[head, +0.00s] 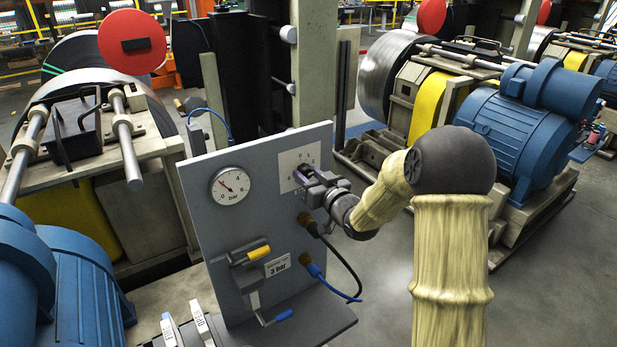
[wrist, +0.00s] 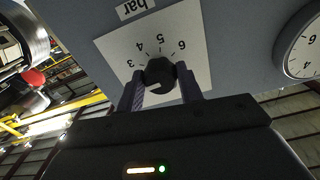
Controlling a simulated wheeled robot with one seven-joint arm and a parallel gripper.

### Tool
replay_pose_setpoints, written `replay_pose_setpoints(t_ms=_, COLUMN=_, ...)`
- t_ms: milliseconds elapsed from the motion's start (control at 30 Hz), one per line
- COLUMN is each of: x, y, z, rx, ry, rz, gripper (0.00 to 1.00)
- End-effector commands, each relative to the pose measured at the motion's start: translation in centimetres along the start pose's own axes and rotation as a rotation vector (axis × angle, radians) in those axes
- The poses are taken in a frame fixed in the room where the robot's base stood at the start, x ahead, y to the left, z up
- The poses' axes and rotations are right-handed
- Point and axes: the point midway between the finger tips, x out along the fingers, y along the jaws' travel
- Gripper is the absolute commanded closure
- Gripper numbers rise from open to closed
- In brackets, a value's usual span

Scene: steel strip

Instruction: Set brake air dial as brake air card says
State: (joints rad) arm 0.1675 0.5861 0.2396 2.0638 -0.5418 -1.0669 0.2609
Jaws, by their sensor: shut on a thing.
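The brake air dial is a black knob (wrist: 160,72) on a white scale plate (wrist: 110,48) numbered 3 to 6 in the wrist view. My gripper (wrist: 160,88) is shut on the knob, one finger on each side. The knob's pointer setting cannot be told. In the head view my gripper (head: 306,178) is at the scale plate (head: 290,160), hiding the knob. A white card (head: 277,266) reading "3 bar" is lower on the grey panel (head: 215,240); its small print is unreadable. A round gauge (head: 231,186) marked bar has its needle pointing up-left.
A black hose (head: 343,262) and a blue hose (head: 335,288) hang below my gripper. Machines with blue motors (head: 520,125) stand either side; grey floor lies right of the panel.

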Motion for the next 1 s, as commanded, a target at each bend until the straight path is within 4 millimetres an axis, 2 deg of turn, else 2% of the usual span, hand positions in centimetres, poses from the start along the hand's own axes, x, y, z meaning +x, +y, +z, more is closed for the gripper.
replay_pose_setpoints(t_ms=600, x=0.00, y=-0.07, z=-0.01, rx=0.456, ry=0.000, rz=0.000, gripper=0.86)
replay_pose_setpoints(t_ms=1000, x=0.01, y=-0.12, z=-0.02, rx=0.593, ry=-0.001, rz=-0.001, gripper=0.86)
